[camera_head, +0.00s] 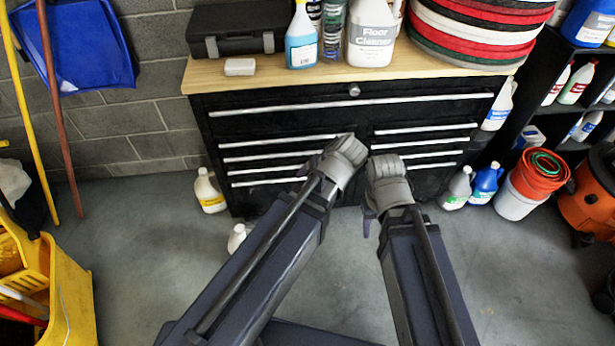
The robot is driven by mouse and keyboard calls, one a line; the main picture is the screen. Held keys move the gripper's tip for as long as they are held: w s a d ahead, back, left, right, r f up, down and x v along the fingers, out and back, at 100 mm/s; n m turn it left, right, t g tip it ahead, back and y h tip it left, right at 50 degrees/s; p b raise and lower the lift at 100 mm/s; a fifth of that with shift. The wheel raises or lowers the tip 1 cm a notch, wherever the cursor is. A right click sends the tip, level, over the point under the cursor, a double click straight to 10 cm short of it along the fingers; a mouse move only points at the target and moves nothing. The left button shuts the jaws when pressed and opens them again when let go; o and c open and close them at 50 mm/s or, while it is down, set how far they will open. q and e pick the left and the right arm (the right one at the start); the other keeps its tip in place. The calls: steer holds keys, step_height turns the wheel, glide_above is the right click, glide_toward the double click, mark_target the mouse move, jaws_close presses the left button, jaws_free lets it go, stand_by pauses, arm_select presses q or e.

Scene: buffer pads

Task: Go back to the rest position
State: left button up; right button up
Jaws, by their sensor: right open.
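Both my arms reach forward from the bottom of the head view, in front of a black drawer cabinet (300,118). My right gripper (370,214) shows only partly, as a dark piece beside and below the grey wrist of my right arm. It is open, and I see nothing held in it. My left arm ends in a grey wrist close to the right one, with a small gap between them. Red, white and green buffer pads (475,30) lie stacked on the right of the wooden worktop (300,78).
The worktop holds a black case (233,30), a white block (239,67), a blue bottle (301,42) and a Floor Cleaner jug (371,38). A yellow mop bucket (72,295) stands left. Buckets (515,197) and an orange machine (590,200) stand right. Floor around my arms is mostly clear.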

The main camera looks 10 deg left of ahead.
arm_select(q)
steer(key=shift+s+d+g, duration=0.1)
steer(key=shift+s+g, duration=0.2)
steer(key=shift+s, duration=0.3)
steer(key=shift+r, duration=0.1)
steer(key=s+d+r+m+g+h+p, duration=0.2)
steer(key=s+d+m+g+h+p, duration=0.1)
steer(key=s, duration=0.6)
steer(key=d+m+p, duration=0.1)
steer(key=d+p, duration=0.1)
steer(key=d, duration=0.1)
steer(key=shift+d+r+m+g+h, duration=0.25)
steer(key=shift+r+m+g+h, duration=0.05)
steer(key=shift+m+h, duration=0.1)
steer(key=shift+s, duration=0.1)
